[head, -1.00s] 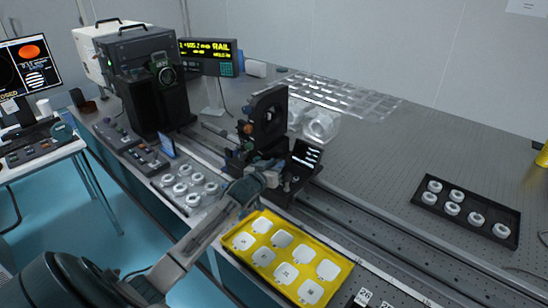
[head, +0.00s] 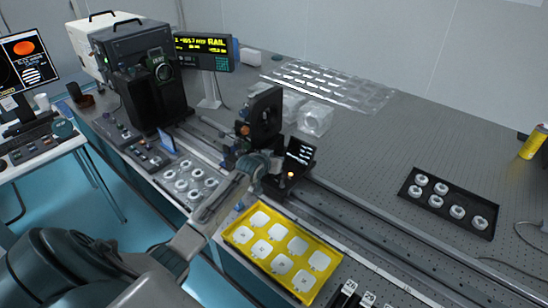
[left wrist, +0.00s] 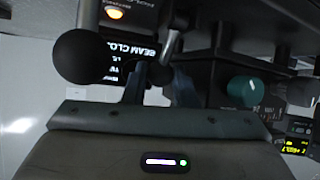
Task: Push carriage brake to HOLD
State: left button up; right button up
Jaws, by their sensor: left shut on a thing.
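The carriage (head: 262,120) with its dark upright optics mount stands on the long rail (head: 370,222). A small screen (head: 300,150) sits at its right side, with an amber light below it. My left gripper (head: 266,163) reaches the front of the carriage from the lower left. In the left wrist view its two fingers (left wrist: 160,88) are closed around a thin metal lever (left wrist: 172,45), which I take for the carriage brake. A black ball knob (left wrist: 85,57) shows beside it and partly covers the screen's text. The grip point is partly hidden. My right gripper is not in view.
A yellow tray (head: 232,238) of white pieces lies in front of the rail. A tray of white rings (head: 190,180) is to the left of my gripper. A black tray (head: 409,186) of rings is at the right. The readout display (head: 205,52) stands behind.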

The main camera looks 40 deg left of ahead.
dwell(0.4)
pick_arm(q)
jog(key=o, duration=0.7)
jog(key=shift+w, duration=0.1)
jog(key=b+v, duration=0.2)
jog(key=v, duration=0.9)
jog(key=shift+f, duration=0.1)
